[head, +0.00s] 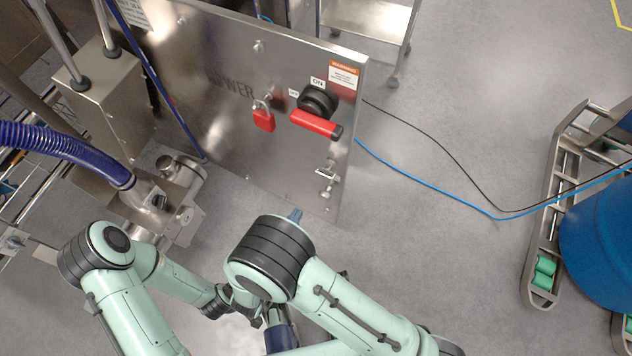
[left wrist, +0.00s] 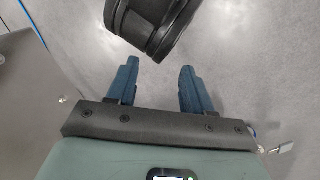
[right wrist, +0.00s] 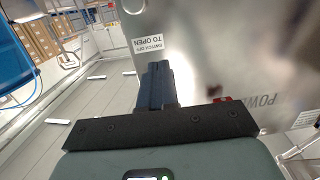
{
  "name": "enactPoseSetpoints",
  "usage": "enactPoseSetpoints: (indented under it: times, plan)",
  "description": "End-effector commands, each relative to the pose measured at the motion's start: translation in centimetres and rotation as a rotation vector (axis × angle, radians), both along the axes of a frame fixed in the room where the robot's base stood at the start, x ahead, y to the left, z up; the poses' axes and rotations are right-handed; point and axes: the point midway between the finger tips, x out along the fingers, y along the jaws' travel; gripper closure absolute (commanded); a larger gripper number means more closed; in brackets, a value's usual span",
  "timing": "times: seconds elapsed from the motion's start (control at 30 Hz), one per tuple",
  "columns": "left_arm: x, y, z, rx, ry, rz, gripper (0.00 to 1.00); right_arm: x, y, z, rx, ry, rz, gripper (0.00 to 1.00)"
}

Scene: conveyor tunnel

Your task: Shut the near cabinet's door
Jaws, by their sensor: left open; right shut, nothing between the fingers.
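The near cabinet's steel door (head: 215,120) shows its outer face in the head view, with a red padlock (head: 263,116), a black switch with a red handle (head: 316,124) and a small latch (head: 326,182). Any gap between door and cabinet body is hidden. My left gripper (left wrist: 155,88) is open and empty above the floor, mostly hidden in the head view.
Black and blue cables (head: 440,181) cross the floor to the right. A blue drum (head: 600,225) stands by a metal frame (head: 545,200) at the right. Pipes and a blue hose (head: 65,142) stand at the left. Floor between door and drum is otherwise open.

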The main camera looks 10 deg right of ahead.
Motion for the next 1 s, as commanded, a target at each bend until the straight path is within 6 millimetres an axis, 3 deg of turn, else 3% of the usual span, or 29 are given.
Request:
enactPoseSetpoints:
  times: [0.13, 0.27, 0.8, 1.0]
  plan:
    - [0.6, 0.2, -1.0, 0.006, -0.014, 0.005, 0.49, -1.4, 1.2, 1.3, -0.040, -0.072, -0.033, 1.00]
    - [0.8, 0.3, -1.1, 0.008, -0.020, 0.007, 0.49, -0.9, 0.6, 1.7, -0.046, -0.082, -0.044, 1.00]
    - [3.3, 1.6, -3.0, 0.041, -0.084, 0.034, 0.49, 7.1, -6.2, 1.6, -0.042, -0.079, -0.043, 1.00]
    - [4.1, 2.0, -3.4, 0.052, -0.106, 0.043, 0.49, 8.8, -7.5, 1.6, -0.043, -0.079, -0.040, 1.00]
